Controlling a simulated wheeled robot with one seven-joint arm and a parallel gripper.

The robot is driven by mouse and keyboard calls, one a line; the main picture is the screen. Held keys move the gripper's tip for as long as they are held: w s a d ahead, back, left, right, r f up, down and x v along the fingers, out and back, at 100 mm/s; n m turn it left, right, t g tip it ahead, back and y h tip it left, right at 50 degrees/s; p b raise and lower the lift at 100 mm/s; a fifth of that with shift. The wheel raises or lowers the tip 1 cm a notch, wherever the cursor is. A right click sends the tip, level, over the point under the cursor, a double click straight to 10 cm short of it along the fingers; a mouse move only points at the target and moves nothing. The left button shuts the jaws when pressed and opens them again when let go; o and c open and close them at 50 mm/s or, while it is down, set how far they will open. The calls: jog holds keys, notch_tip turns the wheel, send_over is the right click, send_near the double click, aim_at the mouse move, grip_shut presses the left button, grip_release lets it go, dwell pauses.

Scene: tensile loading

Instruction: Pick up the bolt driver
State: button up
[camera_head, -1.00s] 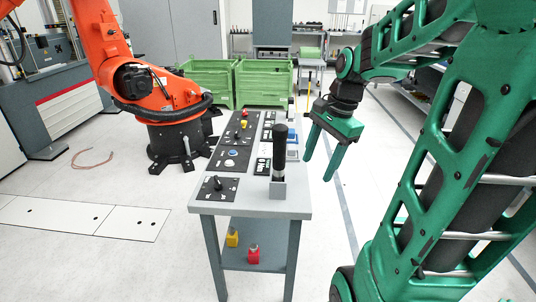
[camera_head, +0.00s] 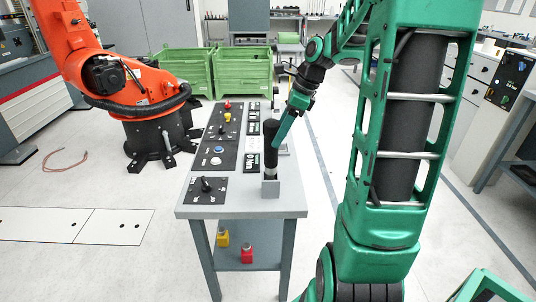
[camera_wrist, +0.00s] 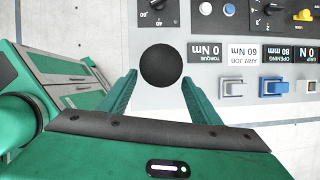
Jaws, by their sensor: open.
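The bolt driver (camera_head: 270,146) is a black cylinder with a thicker top. It stands upright in a small grey holder (camera_head: 270,188) at the near right part of the grey table. In the wrist view its round black top (camera_wrist: 161,66) lies ahead of the fingertips, centred between them. My gripper (camera_head: 278,143) is open and empty, with its green fingers beside the upper part of the driver in the head view. In the wrist view my gripper (camera_wrist: 157,82) has one finger on each side of the driver's line, with visible gaps. The holder is hidden there.
The table (camera_head: 230,206) carries control panels with knobs and buttons (camera_head: 217,150) left of the driver. An orange robot arm (camera_head: 130,85) stands behind left, near green crates (camera_head: 240,72). A yellow item (camera_head: 222,238) and a red item (camera_head: 247,252) sit on the lower shelf.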

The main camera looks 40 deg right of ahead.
aim_at(271, 148)
jog(key=shift+x, duration=3.4)
jog(key=shift+a, duration=0.1)
jog(key=c, duration=1)
jog(key=shift+c, duration=1.3)
jog(key=shift+r, duration=0.15)
